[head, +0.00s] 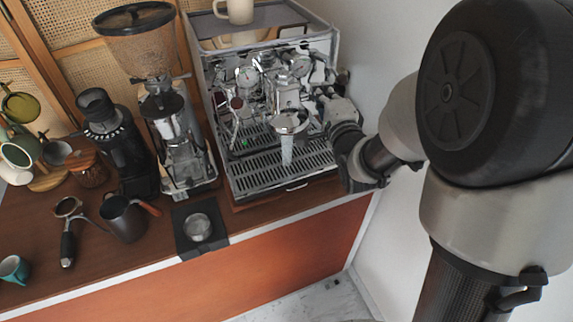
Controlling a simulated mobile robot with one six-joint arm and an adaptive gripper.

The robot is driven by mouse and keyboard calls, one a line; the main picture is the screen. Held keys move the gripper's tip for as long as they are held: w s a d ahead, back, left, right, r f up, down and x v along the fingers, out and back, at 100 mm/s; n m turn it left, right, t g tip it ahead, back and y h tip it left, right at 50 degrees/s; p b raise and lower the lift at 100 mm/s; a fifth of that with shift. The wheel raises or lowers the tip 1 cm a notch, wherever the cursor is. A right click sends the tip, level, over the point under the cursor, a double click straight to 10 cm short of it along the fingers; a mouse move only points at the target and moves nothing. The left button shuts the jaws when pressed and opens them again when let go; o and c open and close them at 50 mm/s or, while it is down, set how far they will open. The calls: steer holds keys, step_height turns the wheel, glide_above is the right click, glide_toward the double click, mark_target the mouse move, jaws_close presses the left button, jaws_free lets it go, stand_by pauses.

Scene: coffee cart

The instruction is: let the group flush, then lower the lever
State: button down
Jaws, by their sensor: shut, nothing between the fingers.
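The espresso machine (222,91) stands at the back of the counter, chrome-fronted. Its group head (289,122) is at the middle front, and a stream of water (287,150) runs from it toward the drip tray (246,180). No portafilter is in the group. My gripper (328,103) is at the right side of the group, its fingers shut and close to the machine's front. The lever is hidden or too small to make out beside my gripper, so I cannot tell whether they touch.
A grinder (160,105) and a smaller black grinder (117,140) stand left of the machine. A portafilter (68,238), a dark pitcher (124,219), a tamping mat (183,245) and a teal cup (14,269) are on the counter. A white wall is close on the right.

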step_height(320, 180, down, 9)
steer(key=b, duration=0.6)
stand_by(0.5)
steer(key=s+n+g+h, duration=0.1)
steer(key=s+n+g, duration=0.5)
steer(key=s, duration=1.2)
steer(key=s+f+n+g, duration=0.1)
steer(key=s+n+g, duration=0.6)
steer(key=s, duration=1.1)
steer(key=n, duration=0.3)
steer(key=shift+d+f+n+h, duration=0.2)
steer(key=shift+d+n+h, duration=0.05)
steer(key=shift+n+h, duration=0.15)
